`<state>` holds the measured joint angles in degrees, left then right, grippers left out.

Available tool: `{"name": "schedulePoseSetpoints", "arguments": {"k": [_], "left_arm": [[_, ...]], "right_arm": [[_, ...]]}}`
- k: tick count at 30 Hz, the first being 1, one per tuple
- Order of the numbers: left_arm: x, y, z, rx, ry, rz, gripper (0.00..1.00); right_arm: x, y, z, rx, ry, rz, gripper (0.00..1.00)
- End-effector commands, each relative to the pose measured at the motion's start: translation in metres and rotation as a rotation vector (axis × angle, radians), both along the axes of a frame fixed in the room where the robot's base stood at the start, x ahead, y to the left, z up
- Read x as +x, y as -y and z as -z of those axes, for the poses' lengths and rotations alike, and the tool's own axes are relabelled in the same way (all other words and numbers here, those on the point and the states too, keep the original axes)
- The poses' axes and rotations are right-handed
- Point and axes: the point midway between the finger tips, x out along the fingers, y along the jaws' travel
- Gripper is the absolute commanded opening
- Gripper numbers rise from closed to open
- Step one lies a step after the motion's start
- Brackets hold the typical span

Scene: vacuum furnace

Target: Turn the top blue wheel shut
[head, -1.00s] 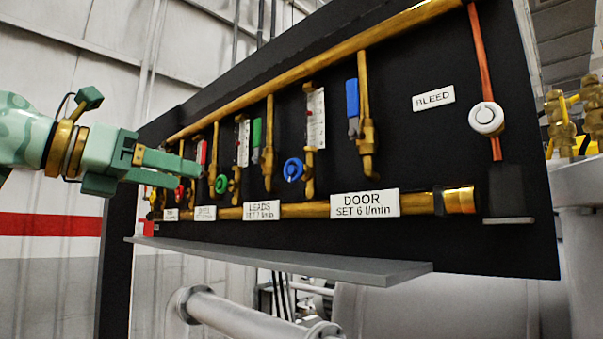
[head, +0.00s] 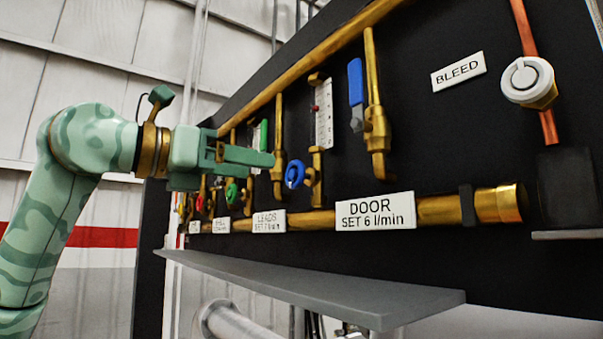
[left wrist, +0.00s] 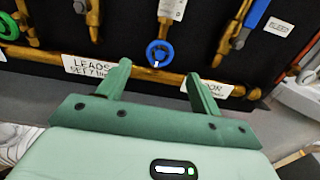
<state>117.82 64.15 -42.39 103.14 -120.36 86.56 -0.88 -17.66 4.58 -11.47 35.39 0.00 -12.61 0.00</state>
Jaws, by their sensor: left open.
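One blue wheel (head: 294,174) sits on a brass valve below a white flow gauge, just above the lower brass pipe. In the left wrist view the blue wheel (left wrist: 160,53) shows between and just beyond my fingertips. My left gripper (head: 273,160) reaches in from the left, with its fingertips close to the wheel's left side. In the left wrist view my left gripper (left wrist: 158,70) is open, its two fingers apart with nothing between them. I cannot see it touching the wheel. My right gripper is not in view.
A blue lever (head: 355,82) hangs to the right of the gauge (head: 323,115). A green wheel (head: 232,193) and a red wheel lie farther left. The DOOR label (head: 375,211) and lower brass pipe (head: 440,208) run below. A grey shelf (head: 330,285) juts out underneath.

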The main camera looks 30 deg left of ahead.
Motion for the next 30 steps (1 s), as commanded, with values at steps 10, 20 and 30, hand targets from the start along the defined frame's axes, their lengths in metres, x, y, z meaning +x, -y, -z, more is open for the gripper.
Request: {"name": "schedulePoseSetpoints", "arguments": {"k": [10, 20, 30], "left_arm": [[0.073, 0.031, -0.002, 0.001, -0.002, 0.002, 0.65], [0.093, 0.038, -0.001, 0.000, 0.001, 0.000, 0.65], [0.092, 0.038, 0.000, 0.000, 0.000, 0.000, 0.20]], "right_arm": [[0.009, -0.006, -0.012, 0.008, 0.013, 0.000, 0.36], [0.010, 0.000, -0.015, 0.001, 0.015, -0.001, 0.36], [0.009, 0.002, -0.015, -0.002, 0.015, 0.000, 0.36]]}}
